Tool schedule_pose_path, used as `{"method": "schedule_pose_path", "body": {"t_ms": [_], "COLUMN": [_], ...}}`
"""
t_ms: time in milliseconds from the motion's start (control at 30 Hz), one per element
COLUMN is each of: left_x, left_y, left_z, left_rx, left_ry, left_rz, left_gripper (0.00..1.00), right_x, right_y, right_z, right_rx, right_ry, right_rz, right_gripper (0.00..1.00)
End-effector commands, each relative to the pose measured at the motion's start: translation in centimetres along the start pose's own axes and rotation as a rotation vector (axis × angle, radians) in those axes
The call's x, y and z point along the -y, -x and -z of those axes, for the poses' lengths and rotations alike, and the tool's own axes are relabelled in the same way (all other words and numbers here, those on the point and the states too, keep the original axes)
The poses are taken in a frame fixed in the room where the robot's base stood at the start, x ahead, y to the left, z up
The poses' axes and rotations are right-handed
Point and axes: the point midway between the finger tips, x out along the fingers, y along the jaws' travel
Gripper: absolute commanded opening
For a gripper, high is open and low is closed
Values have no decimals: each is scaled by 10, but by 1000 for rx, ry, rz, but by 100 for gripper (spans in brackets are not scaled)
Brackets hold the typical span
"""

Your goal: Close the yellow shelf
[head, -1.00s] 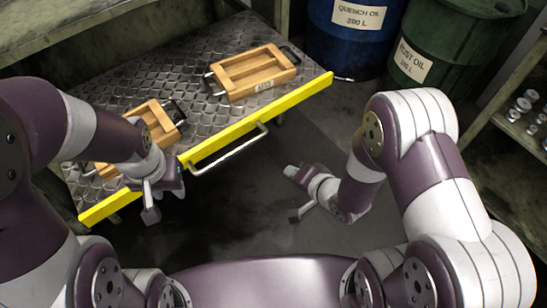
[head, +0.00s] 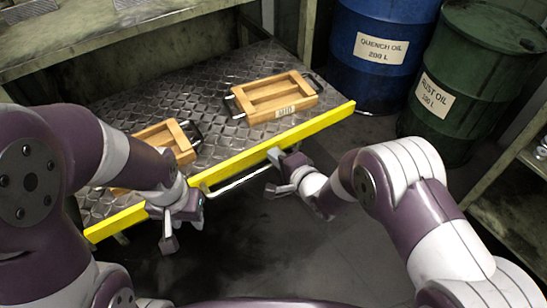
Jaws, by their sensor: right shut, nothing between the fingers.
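The pulled-out shelf has a dark diamond-plate deck (head: 212,118) and a yellow front edge (head: 316,122). It slants from lower left to upper right in the head view. A pale bar handle (head: 236,182) sticks out from the middle of the yellow edge. My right gripper (head: 281,176) is at the right end of the handle, close to the yellow edge, shut with nothing between its fingers; contact is unclear. My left gripper (head: 182,226) is at the left part of the yellow edge, left of the handle. Its jaw opening is unclear, and my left arm hides part of the shelf.
A wooden tray (head: 275,97) with dark handles sits on the deck; a second one (head: 166,140) is partly behind my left arm. Blue (head: 376,72) and green (head: 462,120) drums stand beyond the shelf's right end. A rack (head: 490,205) stands at the right. The floor in front is clear.

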Motion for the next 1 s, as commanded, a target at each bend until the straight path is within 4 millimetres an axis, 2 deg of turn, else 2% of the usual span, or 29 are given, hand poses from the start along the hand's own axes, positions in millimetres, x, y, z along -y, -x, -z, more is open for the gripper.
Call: {"method": "schedule_pose_path", "body": {"t_ms": [167, 667, 867, 1000], "left_x": [0, 0, 0, 0], "left_y": [-6, -7, -12, -18], "left_z": [-1, -1, -1, -2], "left_rx": [0, 0, 0, 0], "left_ry": [0, 0, 0, 0], "left_rz": [0, 0, 0, 0], "left_gripper": [38, 38, 38, 38], "right_x": [3, 6, 12, 21], "right_y": [-13, -18, -44, -76], "right_z": [0, 0, -1, -1], "right_rx": [1, 0, 2, 1], "right_ry": [0, 0, 2, 0], "right_rz": [0, -1, 1, 1], "right_gripper": [0, 0, 0, 0]}}
